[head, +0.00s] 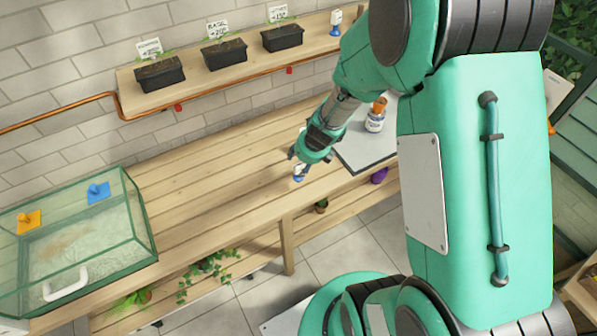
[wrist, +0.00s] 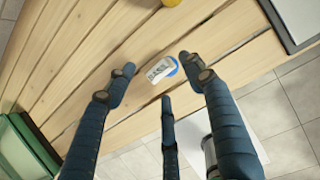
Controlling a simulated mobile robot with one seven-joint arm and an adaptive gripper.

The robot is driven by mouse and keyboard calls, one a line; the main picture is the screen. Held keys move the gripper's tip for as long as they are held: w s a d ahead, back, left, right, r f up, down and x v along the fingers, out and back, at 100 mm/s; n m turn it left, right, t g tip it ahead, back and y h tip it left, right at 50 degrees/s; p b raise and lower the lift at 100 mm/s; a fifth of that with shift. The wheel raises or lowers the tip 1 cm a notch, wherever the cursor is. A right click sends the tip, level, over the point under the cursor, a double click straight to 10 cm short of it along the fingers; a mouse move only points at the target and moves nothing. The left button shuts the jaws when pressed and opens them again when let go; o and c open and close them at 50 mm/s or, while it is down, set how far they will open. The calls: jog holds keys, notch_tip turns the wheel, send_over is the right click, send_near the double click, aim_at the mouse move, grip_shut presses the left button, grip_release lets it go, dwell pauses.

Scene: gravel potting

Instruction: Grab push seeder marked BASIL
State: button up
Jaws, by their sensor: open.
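A small white and blue push seeder (wrist: 160,71) stands on the wooden bench near its front edge. Its label seems to read BASIL, though the lettering is small in the wrist view. In the head view the seeder (head: 299,173) shows just below my gripper (head: 308,158), partly hidden by the fingers. In the wrist view my gripper (wrist: 155,82) is open, with fingers spread to the left, right and below the seeder. I see no finger clearly touching it.
A green-framed glass box (head: 150,235) sits at left. A shelf (head: 200,86) holds black planters and another seeder (head: 335,22). The bench middle is clear.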

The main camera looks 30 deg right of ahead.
aim_at(299, 165)
jog(key=shift+b+x, duration=0.95)
jog(key=shift+x, duration=1.2)
jog(key=shift+c, duration=0.3)
grip_shut()
